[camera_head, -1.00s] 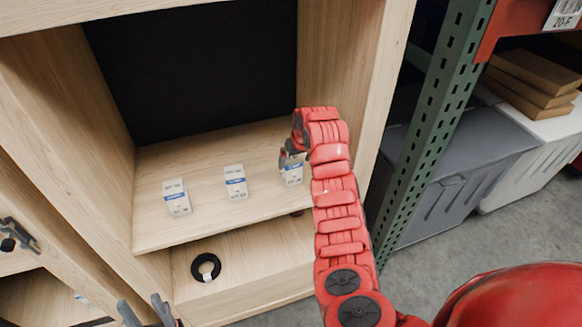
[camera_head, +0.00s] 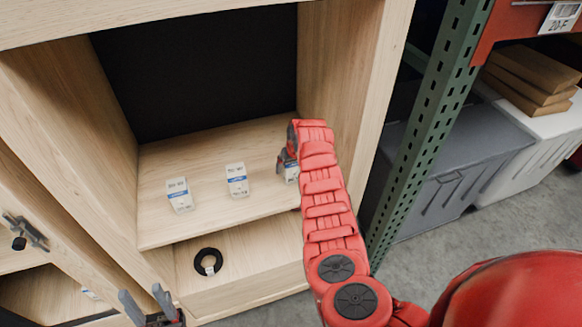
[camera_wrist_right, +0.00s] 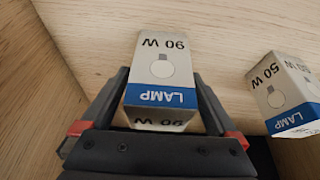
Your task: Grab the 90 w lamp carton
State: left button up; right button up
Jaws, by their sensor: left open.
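The 90 W lamp carton, white with a blue LAMP band, shows in the right wrist view (camera_wrist_right: 160,65) between the fingers of my right gripper (camera_wrist_right: 160,85). One finger lies along each side, close to the carton; I cannot tell whether both touch it. In the head view the carton (camera_head: 291,172) stands at the right on the upper shelf, partly hidden by my right gripper (camera_head: 284,162). My left gripper (camera_head: 147,303) is open and empty low at the left, away from the cartons.
A 50 W lamp carton (camera_wrist_right: 288,95) stands beside it in the wrist view. Two similar cartons, a middle one (camera_head: 237,180) and a left one (camera_head: 179,195), stand on the shelf (camera_head: 210,215). The cabinet's side wall (camera_head: 345,85) is close on the right.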

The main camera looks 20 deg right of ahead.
jog(key=c, duration=1.2)
jog(key=shift+w+r, duration=0.1)
